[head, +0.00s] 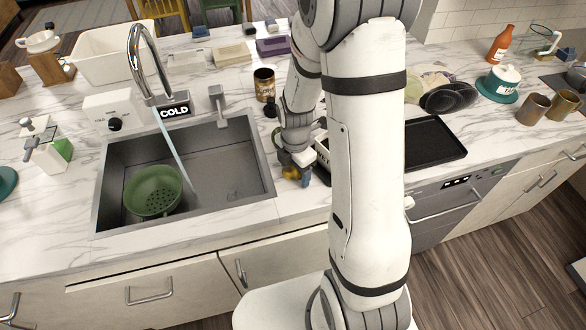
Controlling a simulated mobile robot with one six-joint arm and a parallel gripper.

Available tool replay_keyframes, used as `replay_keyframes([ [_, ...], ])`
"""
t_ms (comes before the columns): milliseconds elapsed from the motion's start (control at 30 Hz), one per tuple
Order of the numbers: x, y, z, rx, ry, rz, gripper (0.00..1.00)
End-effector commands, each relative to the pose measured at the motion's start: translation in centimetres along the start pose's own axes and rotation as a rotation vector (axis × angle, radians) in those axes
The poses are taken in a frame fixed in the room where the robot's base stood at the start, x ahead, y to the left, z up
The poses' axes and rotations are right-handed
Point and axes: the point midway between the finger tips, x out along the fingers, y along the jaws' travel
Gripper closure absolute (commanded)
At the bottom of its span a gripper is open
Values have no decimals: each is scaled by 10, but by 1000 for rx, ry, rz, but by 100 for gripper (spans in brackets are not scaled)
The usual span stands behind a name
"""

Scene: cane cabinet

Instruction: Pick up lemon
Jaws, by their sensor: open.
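A small yellow thing, which looks like the lemon (291,173), is on the marble counter just right of the sink. It is small and partly covered by my gripper. My gripper (297,177) points down right at it, with a blue-grey fingertip beside its right side. The gripper is open. I cannot tell whether the fingers touch the lemon, and the far finger is hard to make out.
The sink (115,170) with running water and a green colander (152,190) is left of my gripper. A can (264,84) stands behind it. A black tray (434,143) lies to the right, partly hidden by my arm. Front counter is clear.

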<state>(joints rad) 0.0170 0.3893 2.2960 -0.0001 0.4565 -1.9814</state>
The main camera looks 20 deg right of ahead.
Motion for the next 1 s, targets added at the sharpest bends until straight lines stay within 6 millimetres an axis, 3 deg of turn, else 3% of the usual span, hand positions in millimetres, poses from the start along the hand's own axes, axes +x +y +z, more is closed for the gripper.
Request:
replay_keyframes([
  [267,3,0,0,0,0,0,30],
  [867,2,0,-1,-1,0,0,78],
  [1000,2,0,-1,-1,0,1,80],
])
